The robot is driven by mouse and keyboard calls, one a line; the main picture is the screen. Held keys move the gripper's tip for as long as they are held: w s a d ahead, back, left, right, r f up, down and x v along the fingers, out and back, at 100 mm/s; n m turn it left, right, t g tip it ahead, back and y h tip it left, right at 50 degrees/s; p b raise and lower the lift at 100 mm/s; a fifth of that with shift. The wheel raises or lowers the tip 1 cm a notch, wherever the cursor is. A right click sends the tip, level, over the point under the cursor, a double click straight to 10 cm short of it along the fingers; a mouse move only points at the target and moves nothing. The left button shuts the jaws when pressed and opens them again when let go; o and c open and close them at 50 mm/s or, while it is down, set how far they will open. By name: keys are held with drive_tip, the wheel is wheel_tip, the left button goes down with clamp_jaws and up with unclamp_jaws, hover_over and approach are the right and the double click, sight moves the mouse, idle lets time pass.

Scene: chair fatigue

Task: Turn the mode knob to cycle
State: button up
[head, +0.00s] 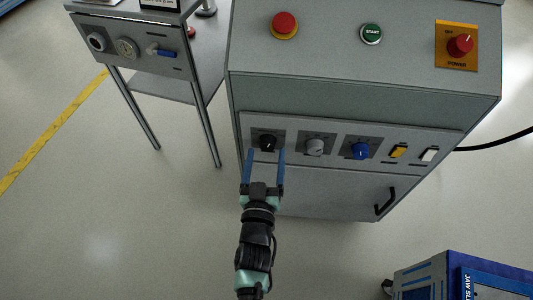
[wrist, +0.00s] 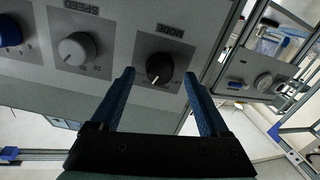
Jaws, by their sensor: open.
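The black mode knob (head: 268,142) is on the grey console's front panel, leftmost in a row of three knobs. In the wrist view the knob (wrist: 159,68) sits on a plate with an upside-down "MODE" label; the position words around it are too small to read. A white pointer line shows on the knob. My gripper (head: 266,153) is open, its two blue fingers reaching to either side of the knob. In the wrist view the fingers (wrist: 158,76) flank the knob with a gap on both sides; I cannot tell whether the tips reach its depth.
Right of the mode knob are a grey speed knob (head: 315,147), a blue knob (head: 360,151), a yellow switch (head: 398,151) and a white switch (head: 430,155). A red button (head: 284,25) and green start button (head: 371,34) are on top. A side table (head: 180,88) stands left.

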drive_tip(key=shift+w+d, duration=0.15)
drive_tip(key=shift+w, duration=0.7)
clamp_jaws()
drive_tip(key=m, duration=0.4)
drive_tip(key=shift+m, duration=2)
